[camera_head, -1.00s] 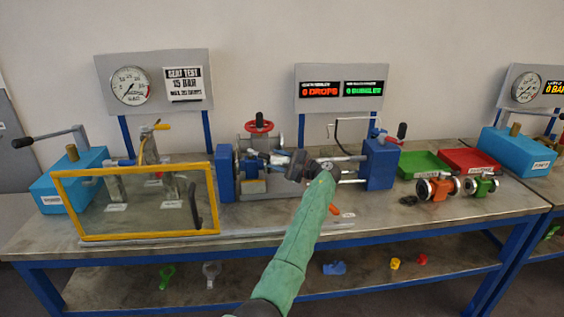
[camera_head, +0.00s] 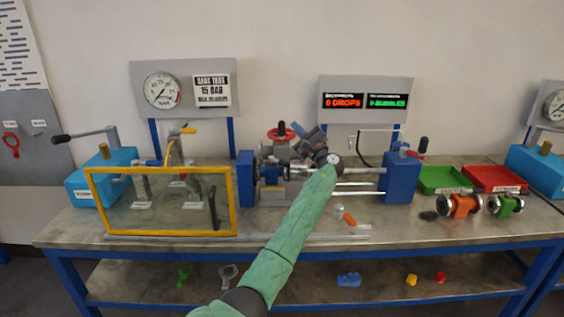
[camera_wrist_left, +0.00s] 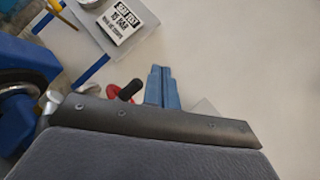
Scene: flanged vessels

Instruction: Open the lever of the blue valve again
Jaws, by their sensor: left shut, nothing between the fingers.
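The blue valve (camera_head: 271,175) sits in the test rig, between its blue end blocks, in the head view. It is small there, and I cannot make out its lever or the lever's angle. My left gripper (camera_head: 297,130) is above and a little right of the valve, fingers pointing up and left, shut and empty. In the left wrist view its blue-grey fingers (camera_wrist_left: 161,85) are together with nothing between them. A blue part with a dark ring (camera_wrist_left: 18,95) shows at that view's left edge; I cannot tell whether it is the valve. My right gripper is out of view.
A red handwheel (camera_head: 281,134) stands behind the valve, close to my gripper. The yellow-framed guard (camera_head: 232,205) is left of the rig. The right blue end block (camera_head: 401,180) is beyond my wrist. Green tray (camera_head: 440,177), red tray (camera_head: 496,176) and orange valve (camera_head: 461,206) are further right.

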